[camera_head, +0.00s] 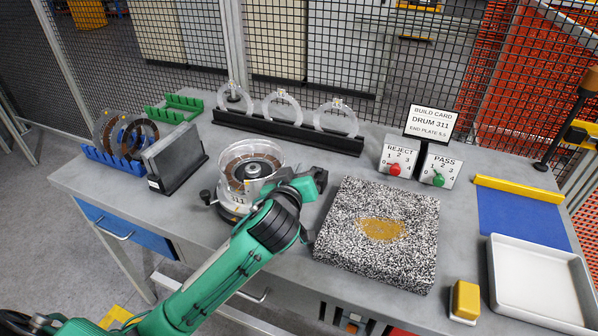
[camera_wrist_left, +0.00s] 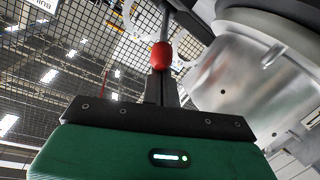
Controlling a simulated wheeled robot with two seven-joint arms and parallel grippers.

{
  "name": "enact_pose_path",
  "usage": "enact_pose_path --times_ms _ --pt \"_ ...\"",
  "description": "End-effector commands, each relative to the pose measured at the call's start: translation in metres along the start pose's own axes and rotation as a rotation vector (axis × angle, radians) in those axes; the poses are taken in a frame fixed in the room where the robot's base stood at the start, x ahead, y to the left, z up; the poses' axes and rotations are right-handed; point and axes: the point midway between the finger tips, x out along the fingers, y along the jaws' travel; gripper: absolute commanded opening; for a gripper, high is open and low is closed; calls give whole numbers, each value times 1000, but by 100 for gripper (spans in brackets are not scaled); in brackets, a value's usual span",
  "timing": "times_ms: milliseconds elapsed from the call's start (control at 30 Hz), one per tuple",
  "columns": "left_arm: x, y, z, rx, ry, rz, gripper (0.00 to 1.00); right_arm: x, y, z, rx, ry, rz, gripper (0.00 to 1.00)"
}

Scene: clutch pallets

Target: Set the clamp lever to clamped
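The clutch drum fixture (camera_head: 238,190) stands on the grey bench, a clear-walled drum with brown friction plates inside. Its pale metal side fills the right of the left wrist view (camera_wrist_left: 225,75). The clamp lever (camera_wrist_left: 166,25) shows in the left wrist view as a metal rod with a red knob (camera_wrist_left: 162,54). My left gripper (camera_wrist_left: 162,75) has its dark fingers close together at the red knob and appears shut on it. In the head view my left gripper (camera_head: 312,182) is at the fixture's right side, where the arm hides the lever. My right gripper is not in view.
A speckled block (camera_head: 385,265) lies close to the right of my gripper. A black rack with clear rings (camera_head: 285,133) stands behind. Blue (camera_head: 115,160) and green racks are at left. Reject and pass boxes (camera_head: 398,158), a yellow block (camera_head: 465,300) and a white tray (camera_head: 490,265) are at right.

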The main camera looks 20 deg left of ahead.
Motion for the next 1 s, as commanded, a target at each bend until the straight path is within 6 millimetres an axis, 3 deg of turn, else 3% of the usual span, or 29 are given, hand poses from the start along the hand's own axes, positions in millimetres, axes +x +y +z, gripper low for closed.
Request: enact_pose_path --times_ms 267,367,600,667,1000 --pt "1 0 3 1 -11 -2 0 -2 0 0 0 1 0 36" --pt "5 1 -5 0 -10 -3 0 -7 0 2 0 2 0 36" --pt "25 7 -43 -2 -5 2 0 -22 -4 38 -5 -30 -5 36" --pt "11 4 -33 -4 -7 6 0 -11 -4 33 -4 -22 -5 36" --pt "-55 5 -39 -3 -2 5 0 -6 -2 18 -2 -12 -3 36"
